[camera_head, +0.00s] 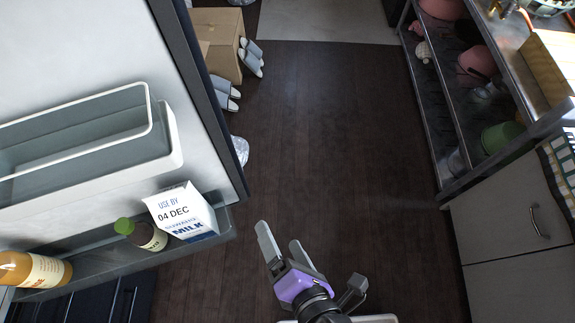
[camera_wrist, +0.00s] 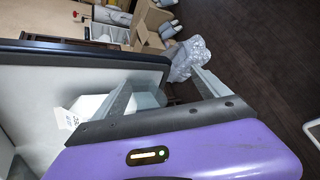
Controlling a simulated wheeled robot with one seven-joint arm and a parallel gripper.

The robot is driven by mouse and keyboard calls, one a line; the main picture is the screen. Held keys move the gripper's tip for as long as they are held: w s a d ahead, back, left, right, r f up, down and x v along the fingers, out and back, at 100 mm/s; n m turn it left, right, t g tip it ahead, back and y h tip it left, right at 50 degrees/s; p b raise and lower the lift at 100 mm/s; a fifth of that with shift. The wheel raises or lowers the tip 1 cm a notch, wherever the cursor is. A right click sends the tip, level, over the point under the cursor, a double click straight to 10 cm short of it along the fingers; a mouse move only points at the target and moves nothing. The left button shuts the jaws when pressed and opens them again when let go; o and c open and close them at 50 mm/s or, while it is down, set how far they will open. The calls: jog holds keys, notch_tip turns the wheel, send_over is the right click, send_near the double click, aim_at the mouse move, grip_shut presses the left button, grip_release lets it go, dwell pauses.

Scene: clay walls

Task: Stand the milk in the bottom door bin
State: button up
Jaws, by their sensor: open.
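The milk (camera_head: 184,212), a white carton with blue lettering, is in the bottom door bin (camera_head: 112,270) near its right end. It looks upright, perhaps slightly tilted; its base is hidden by the bin wall. My gripper (camera_head: 281,238) is open and empty, to the right of the bin and apart from the carton. In the wrist view, part of the white carton (camera_wrist: 87,107) shows behind the left finger of my gripper (camera_wrist: 165,88), with nothing between the fingers.
A green-capped bottle (camera_head: 150,237) stands beside the milk, and an orange bottle (camera_head: 38,268) is farther left in the bin. A higher door bin (camera_head: 90,140) hangs above. The dark floor (camera_head: 330,130) is clear. A metal shelf rack (camera_head: 455,110) stands at right.

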jog(key=s+d+r+m+t+h, duration=0.1)
jog(key=s+d+r+m, duration=0.2)
jog(key=d+m, duration=0.3)
jog(key=s+d+r+m+t+h, duration=0.1)
jog(key=s+d+r+m+h, duration=0.1)
jog(key=d+m, duration=0.5)
jog(key=s+d+r+m+t+h, duration=0.1)
jog(key=s+d+r+m, duration=0.3)
jog(key=m, duration=1.1)
jog(key=s+d, duration=0.2)
jog(key=d, duration=0.1)
jog(key=shift+s+d+t, duration=0.15)
jog(key=shift+d+t, duration=0.1)
jog(key=shift+t, duration=0.15)
jog(key=shift+c, duration=0.3)
